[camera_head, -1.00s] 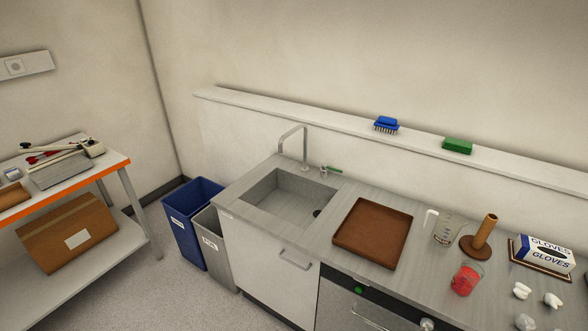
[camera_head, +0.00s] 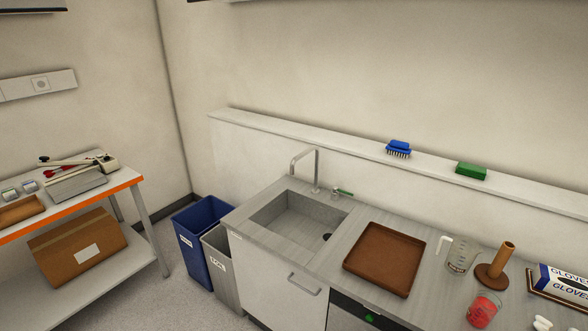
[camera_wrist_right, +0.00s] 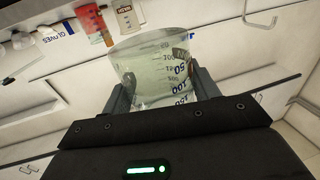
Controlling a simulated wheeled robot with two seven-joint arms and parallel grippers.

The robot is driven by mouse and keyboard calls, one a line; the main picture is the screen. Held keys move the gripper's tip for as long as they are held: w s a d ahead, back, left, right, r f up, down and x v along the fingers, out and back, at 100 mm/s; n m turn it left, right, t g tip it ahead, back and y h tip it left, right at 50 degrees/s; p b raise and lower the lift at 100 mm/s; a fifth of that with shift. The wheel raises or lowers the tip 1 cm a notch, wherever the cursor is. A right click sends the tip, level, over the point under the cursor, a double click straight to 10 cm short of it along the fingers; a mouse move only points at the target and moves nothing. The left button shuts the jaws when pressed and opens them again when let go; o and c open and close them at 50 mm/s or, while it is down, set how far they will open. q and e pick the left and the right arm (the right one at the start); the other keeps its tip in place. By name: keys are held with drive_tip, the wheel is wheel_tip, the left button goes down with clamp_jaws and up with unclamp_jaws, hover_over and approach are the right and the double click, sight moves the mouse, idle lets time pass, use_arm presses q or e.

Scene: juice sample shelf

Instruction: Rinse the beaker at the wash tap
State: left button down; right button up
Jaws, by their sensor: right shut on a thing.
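The clear beaker (camera_wrist_right: 155,70) with dark graduation marks fills the middle of the right wrist view. My right gripper (camera_wrist_right: 160,88) is shut on it, one finger on each side. It looks empty, though the tilted view makes this hard to judge. Neither gripper shows in the head view, so the beaker's distance from the tap cannot be told.
A blue brush (camera_head: 399,148) and green sponge (camera_head: 471,171) lie on the ledge. Blue (camera_head: 203,240) and grey bins (camera_head: 221,268) stand left.

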drive_tip(key=shift+w+a+f, duration=0.1)
drive_tip(key=shift+a+f, duration=0.05)
drive_tip(key=shift+f, duration=0.25)
drive_tip(key=w+a+r+n+t+y+b, duration=0.1)
drive_tip(key=w+a+r+n+y+b, duration=0.1)
drive_tip(key=b, duration=0.5)
drive_tip(key=w+a+r+n+y+b, duration=0.3)
drive_tip(key=w+a+r+y+b, duration=0.2)
drive_tip(key=w+b, duration=0.2)
drive_tip(key=shift+w+a+r+t+y, duration=0.15)
drive_tip(key=shift+w+r+t+y, duration=0.25)
drive_tip(key=shift+w, duration=0.2)
drive_tip(key=shift+s+f, duration=0.1)
